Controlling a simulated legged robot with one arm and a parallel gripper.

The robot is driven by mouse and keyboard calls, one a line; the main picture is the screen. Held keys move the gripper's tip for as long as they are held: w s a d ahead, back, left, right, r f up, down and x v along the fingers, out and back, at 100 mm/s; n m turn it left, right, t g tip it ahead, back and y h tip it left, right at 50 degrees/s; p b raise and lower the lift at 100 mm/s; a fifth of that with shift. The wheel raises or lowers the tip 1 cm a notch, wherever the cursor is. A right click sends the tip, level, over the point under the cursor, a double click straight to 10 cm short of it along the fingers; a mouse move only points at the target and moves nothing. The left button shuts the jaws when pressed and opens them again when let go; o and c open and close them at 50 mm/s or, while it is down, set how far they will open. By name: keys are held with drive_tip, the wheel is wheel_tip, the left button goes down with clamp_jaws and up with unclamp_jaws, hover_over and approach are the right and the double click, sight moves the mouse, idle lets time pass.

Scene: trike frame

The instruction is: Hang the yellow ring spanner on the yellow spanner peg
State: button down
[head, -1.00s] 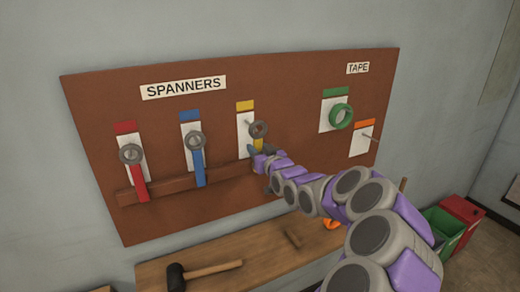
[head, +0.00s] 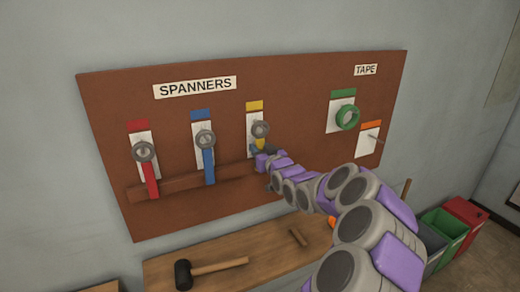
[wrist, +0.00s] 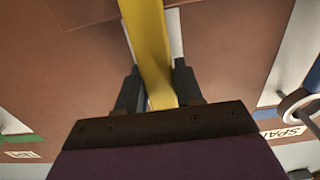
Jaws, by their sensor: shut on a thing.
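The yellow ring spanner (head: 261,130) shows its grey ring end in front of the white card under the yellow label (head: 255,105). Its yellow handle (wrist: 150,45) runs between the jaws in the wrist view. My gripper (head: 262,152) is shut on the handle, just below the ring, close to the board. The yellow spanner peg is hard to make out behind the ring, so I cannot tell whether the ring is around it. The ring end is out of the wrist view.
Red (head: 149,168) and blue (head: 207,155) spanners hang to the left on the brown board (head: 290,95). A wooden ledge (head: 180,183) runs below them. Green tape (head: 347,117) hangs to the right. A mallet (head: 210,268) lies on the bench below.

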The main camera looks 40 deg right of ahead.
drive_tip(key=shift+d, duration=0.15)
drive_tip(key=c, duration=0.6)
unclamp_jaws()
drive_tip(key=shift+c, duration=0.2)
drive_tip(key=v, duration=1.7)
drive_tip(key=shift+s, duration=0.2)
drive_tip(key=shift+d+f, duration=0.1)
drive_tip(key=shift+f, duration=0.05)
